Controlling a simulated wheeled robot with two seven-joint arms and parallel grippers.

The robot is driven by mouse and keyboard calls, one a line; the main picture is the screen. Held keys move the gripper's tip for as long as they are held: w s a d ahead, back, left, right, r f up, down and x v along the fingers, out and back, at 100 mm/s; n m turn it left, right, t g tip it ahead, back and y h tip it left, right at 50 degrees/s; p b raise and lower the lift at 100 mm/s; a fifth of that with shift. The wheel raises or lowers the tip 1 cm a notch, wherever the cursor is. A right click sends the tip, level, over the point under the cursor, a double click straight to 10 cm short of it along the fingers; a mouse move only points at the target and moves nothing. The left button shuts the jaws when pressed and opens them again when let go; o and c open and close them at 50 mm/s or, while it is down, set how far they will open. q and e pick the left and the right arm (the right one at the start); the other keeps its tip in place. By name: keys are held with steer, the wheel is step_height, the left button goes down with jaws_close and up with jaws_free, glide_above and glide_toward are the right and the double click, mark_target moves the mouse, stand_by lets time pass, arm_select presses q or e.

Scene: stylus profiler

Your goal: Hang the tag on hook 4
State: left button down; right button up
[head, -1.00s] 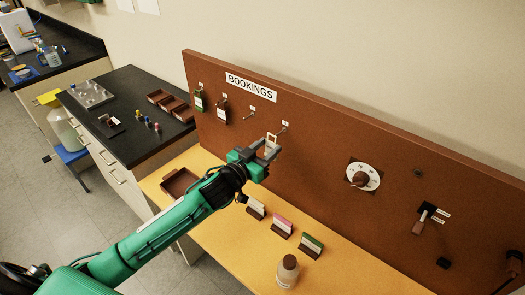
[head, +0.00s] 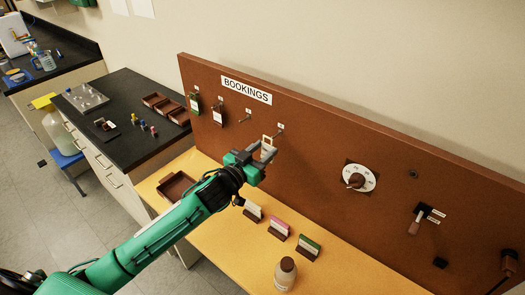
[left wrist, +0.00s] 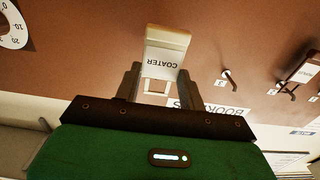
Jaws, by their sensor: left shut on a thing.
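My left gripper (head: 264,154) is shut on a pale tag (head: 266,144) in front of the brown board. In the left wrist view the tag (left wrist: 163,60) reads COATER upside down, between the two fingers of the gripper (left wrist: 158,82). Its open square loop shows at its end. Hook 4 (head: 280,131) sticks out of the board just right of and above the tag in the head view. The tag looks close to the hook; I cannot tell whether they touch. Hook 3 (head: 246,117) is bare and also shows in the left wrist view (left wrist: 228,75).
The board (head: 310,165) has a BOOKINGS sign (head: 246,90), two tags hanging on the left hooks (head: 217,112), a dial (head: 356,180) and a switch (head: 416,222). Below, the yellow bench (head: 235,255) holds a brown tray (head: 176,186), several card holders (head: 279,229) and a bottle (head: 286,274).

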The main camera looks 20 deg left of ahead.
mark_target(267, 150)
arm_select(q)
steer(key=shift+w, duration=0.1)
stand_by(0.5)
steer(key=shift+x, duration=1.95)
steer(key=shift+f, duration=0.15)
steer(key=shift+f, duration=0.4)
steer(key=c, duration=0.7)
jaws_free()
steer(key=shift+c, duration=0.2)
steer(key=shift+c, duration=0.5)
